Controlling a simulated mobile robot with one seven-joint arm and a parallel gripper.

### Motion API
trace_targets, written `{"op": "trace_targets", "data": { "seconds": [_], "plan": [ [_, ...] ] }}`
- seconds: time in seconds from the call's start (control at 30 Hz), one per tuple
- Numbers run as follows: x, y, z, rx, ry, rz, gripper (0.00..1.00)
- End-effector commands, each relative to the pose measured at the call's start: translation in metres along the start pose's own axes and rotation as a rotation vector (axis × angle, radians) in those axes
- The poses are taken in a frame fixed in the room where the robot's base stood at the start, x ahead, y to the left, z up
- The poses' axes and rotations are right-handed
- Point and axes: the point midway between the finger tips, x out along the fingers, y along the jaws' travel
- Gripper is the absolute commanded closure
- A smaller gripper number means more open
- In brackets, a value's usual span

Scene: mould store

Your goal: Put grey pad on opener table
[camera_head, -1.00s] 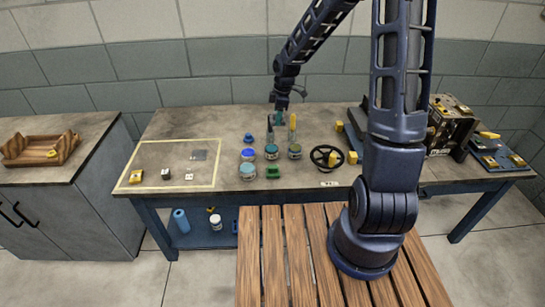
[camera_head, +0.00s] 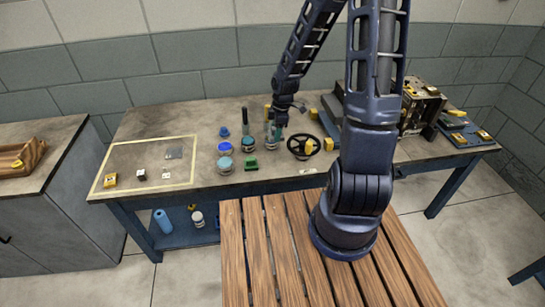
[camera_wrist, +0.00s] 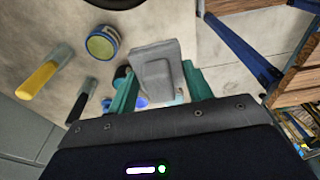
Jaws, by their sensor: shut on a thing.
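My gripper (camera_wrist: 160,88) has teal fingers shut on a light grey, stepped block (camera_wrist: 155,62), which looks like the grey pad. In the head view my gripper (camera_head: 272,126) hangs over the jars on the long workbench (camera_head: 205,180), and the pad cannot be made out there. No label shows which surface is the opener table. A blue-framed table corner (camera_head: 533,275) shows at the lower right edge of the head view.
A yellow-outlined area (camera_head: 118,143) lies left. A dark machine (camera_head: 420,105) stands right. Open floor (camera_head: 460,235) lies right of the bench.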

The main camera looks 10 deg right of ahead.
Motion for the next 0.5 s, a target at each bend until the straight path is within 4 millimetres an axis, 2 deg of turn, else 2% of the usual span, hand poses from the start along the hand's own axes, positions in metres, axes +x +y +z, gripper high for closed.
{"op": "trace_targets", "data": {
  "seconds": [0.1, 0.5],
  "plan": [
    [0.022, -0.001, 0.003, -0.001, 0.0, -0.005, 0.72],
    [0.088, -0.001, 0.013, -0.001, -0.001, -0.004, 0.72]
  ]
}}
